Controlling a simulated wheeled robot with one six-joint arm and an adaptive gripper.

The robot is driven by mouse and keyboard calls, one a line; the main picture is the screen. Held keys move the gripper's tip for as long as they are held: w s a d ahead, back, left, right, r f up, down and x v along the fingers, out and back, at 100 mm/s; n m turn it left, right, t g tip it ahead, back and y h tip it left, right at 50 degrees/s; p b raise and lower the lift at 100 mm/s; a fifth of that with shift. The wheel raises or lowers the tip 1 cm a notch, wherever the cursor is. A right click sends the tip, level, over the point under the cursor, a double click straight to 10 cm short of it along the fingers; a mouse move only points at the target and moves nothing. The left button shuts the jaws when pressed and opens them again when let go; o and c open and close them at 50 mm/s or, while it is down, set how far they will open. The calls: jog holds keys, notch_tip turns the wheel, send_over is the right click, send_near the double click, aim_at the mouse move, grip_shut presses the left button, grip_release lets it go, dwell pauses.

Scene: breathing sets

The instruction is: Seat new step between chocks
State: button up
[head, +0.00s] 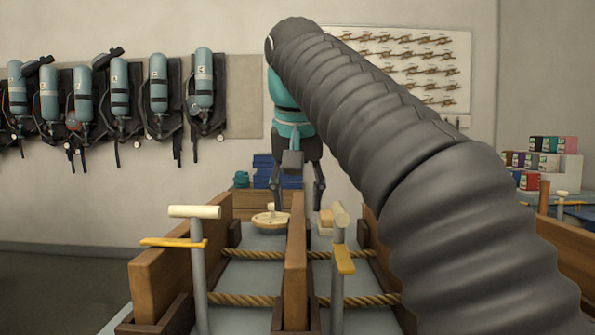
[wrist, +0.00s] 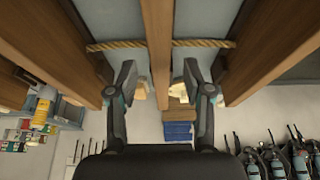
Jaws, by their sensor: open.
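Long wooden steps stand on edge across a grey bench top. The middle step (head: 296,262) runs away from me and also shows in the wrist view (wrist: 158,45). The left step (head: 165,285) and a right step (head: 374,240) stand apart from it. Dark wooden chocks (head: 235,234) sit low beside the steps, some partly hidden. My gripper (head: 297,195) points down by the far end of the middle step, open and empty. In the wrist view its fingers (wrist: 160,78) appear on either side of that step; I cannot tell how deep they reach.
Yellow ropes (head: 245,300) cross the bench between the steps. Two grey posts with cream tops and orange bars (head: 197,265) stand in front. A round cream dish (head: 270,220) lies behind. Blue boxes (head: 266,175) stand farther back. Breathing sets (head: 204,85) hang on the left wall.

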jog(key=shift+v, duration=2.5)
